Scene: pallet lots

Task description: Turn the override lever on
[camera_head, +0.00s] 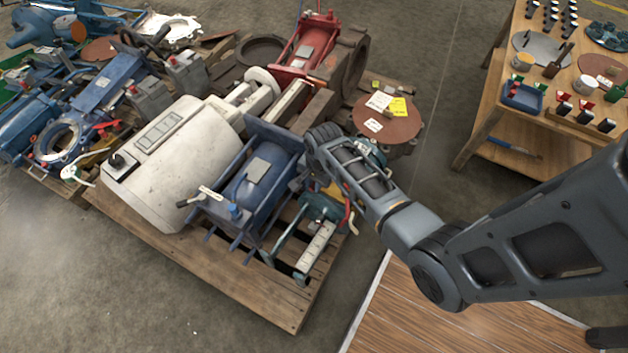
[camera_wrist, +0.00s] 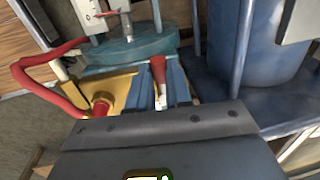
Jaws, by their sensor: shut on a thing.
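In the wrist view my gripper (camera_wrist: 160,88) has its two blue-grey fingers close together, shut on a small red lever (camera_wrist: 158,68) with a pale lower part. The lever stands between a yellow housing (camera_wrist: 118,90) and a blue machine frame. A curved red handle (camera_wrist: 38,78) loops out from the yellow housing, which also bears a red knob (camera_wrist: 101,107). In the head view the yellow housing (camera_head: 333,191) shows just below the end of my arm, on the teal valve unit (camera_head: 318,210). My fingers and the held lever are hidden there.
A blue cylinder unit (camera_head: 260,172) and a large white housing (camera_head: 172,150) crowd the wooden pallet (camera_head: 240,280). A rusty disc (camera_head: 388,118) with tags lies behind my arm. A wooden workbench (camera_head: 478,105) stands at right.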

